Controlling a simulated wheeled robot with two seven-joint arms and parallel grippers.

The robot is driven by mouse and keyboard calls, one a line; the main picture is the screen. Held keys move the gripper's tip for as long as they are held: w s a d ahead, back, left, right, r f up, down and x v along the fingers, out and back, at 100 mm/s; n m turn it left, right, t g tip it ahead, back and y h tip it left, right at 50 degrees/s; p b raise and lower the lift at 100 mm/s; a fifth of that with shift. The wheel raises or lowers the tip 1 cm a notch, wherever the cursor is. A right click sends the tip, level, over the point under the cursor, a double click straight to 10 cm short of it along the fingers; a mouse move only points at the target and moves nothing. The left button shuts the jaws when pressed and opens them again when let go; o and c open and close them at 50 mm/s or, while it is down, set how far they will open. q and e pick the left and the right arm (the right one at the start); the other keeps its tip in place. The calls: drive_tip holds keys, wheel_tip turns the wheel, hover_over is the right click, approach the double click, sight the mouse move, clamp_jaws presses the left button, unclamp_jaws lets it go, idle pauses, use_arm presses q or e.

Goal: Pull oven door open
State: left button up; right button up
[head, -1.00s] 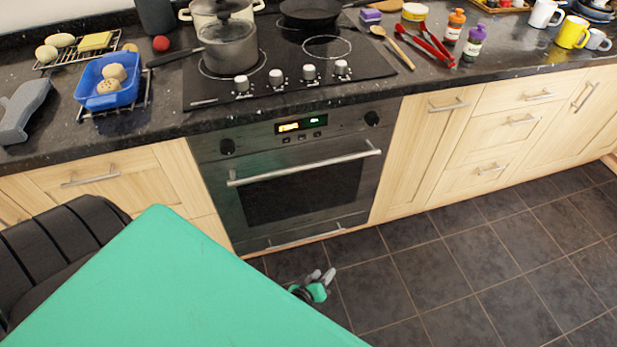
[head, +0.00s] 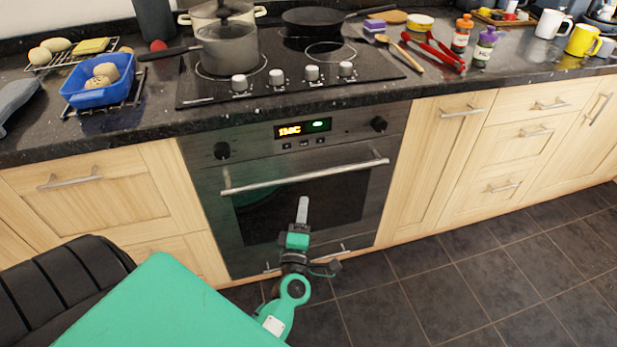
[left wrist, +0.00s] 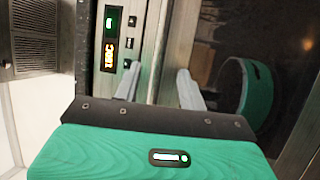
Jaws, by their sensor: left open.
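The oven (head: 290,185) is built in under the cooktop, and its dark glass door (head: 350,195) is shut. A long metal handle (head: 305,175) runs across the top of the door. My left gripper (head: 302,212) is in front of the door, its light fingers pointing up just below the handle's middle. Contact with the handle cannot be made out. My right gripper is out of view.
Pots (head: 228,48) and a pan (head: 312,20) stand on the cooktop. A blue tray (head: 97,92) is on the counter at the left. Wooden cabinets flank the oven. The tiled floor (head: 490,265) at the right is clear.

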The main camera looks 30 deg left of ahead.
sight(309, 177)
use_arm(q)
drive_tip(key=x, duration=1.1)
drive_tip(key=shift+w, duration=0.15)
drive_tip(key=shift+f, duration=0.1)
clamp_jaws()
